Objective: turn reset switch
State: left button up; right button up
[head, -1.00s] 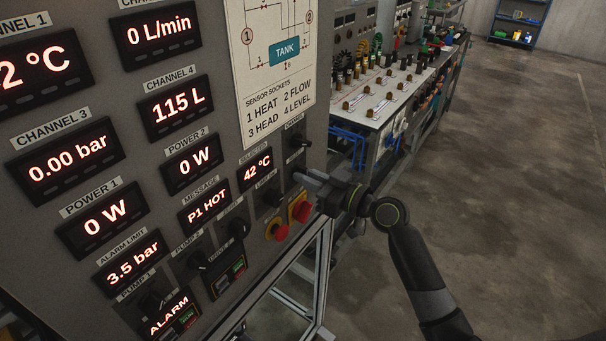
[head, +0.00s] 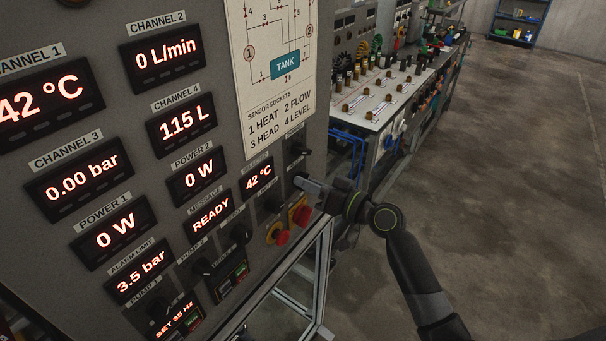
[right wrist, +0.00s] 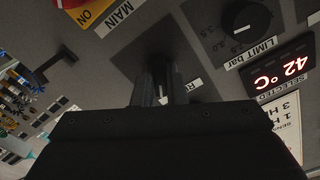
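In the right wrist view the reset switch (right wrist: 161,72) is a dark knob on a dark plate, its label mostly hidden, with "RE" showing. My right gripper (right wrist: 162,92) has a finger on each side of the knob and looks closed on it. In the head view my right gripper (head: 303,182) reaches the panel's right edge from the right and hides the switch there. The message display (head: 211,213) reads READY, and the pump 1 display (head: 179,317) reads SET 35 Hz. My left gripper is not in view.
The limit knob (right wrist: 247,20) is beside the reset switch. Red knobs on yellow plates (head: 282,236) sit just below my right gripper. A black handle (right wrist: 58,62) sticks out nearby. A bench with sockets (head: 375,105) stands beyond the panel; the floor at right is clear.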

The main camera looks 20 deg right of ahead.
jog(key=o, duration=0.5)
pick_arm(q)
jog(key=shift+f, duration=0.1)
pick_arm(e)
jog(key=shift+o, duration=0.2)
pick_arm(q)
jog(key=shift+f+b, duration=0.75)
pick_arm(e)
jog(key=v, duration=0.7)
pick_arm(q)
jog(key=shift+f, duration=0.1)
